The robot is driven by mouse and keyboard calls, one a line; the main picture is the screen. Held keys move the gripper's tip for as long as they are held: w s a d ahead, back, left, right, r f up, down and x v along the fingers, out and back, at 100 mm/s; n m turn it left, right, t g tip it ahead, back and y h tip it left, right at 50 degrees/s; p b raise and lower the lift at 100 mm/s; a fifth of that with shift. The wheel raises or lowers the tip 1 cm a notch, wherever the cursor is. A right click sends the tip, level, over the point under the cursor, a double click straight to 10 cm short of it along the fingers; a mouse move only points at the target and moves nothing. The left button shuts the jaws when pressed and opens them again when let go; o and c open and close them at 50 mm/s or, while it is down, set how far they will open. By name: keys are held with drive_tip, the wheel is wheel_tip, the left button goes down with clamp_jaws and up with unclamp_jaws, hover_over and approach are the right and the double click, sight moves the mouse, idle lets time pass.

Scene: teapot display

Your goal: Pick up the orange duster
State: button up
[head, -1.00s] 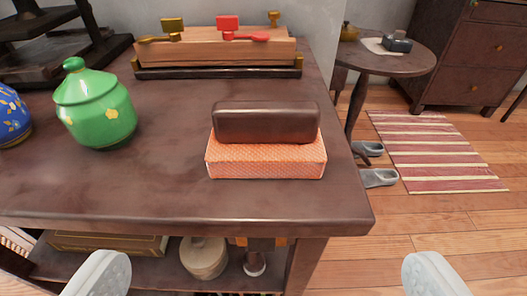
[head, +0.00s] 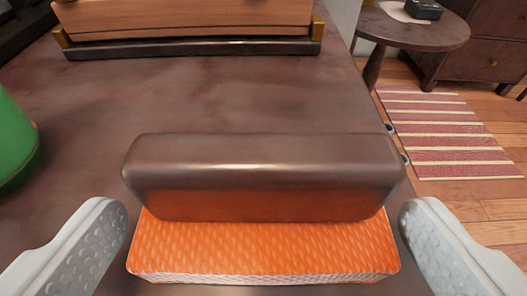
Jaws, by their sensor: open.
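The orange duster (head: 264,245) lies on the dark wooden table near its front right corner. It has an orange textured pad below and a dark brown rounded block (head: 262,165) on top. My gripper (head: 262,225) is open, with one pale grey, dimpled finger on each side of the duster. The left finger is beside the pad's left end and the right finger beside its right end. I cannot tell whether either finger touches it.
A green pot (head: 14,145) stands at the left edge of the view. A wooden rack with a dark base (head: 190,47) stands at the back of the table. Beyond the table's right edge are a small round table (head: 415,32) and a striped rug (head: 440,130) on the floor.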

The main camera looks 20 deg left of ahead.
sight(263, 220)
drive_tip(key=x, duration=0.3)
drive_tip(key=shift+w+r, duration=0.15)
drive_tip(key=shift+w, duration=0.05)
drive_tip(key=c, duration=0.7)
drive_tip(key=shift+r, duration=0.1)
wheel_tip(263, 220, up, 10)
drive_tip(key=shift+f, duration=0.1)
drive_tip(key=o, duration=0.3)
drive_tip(key=shift+c, duration=1.1)
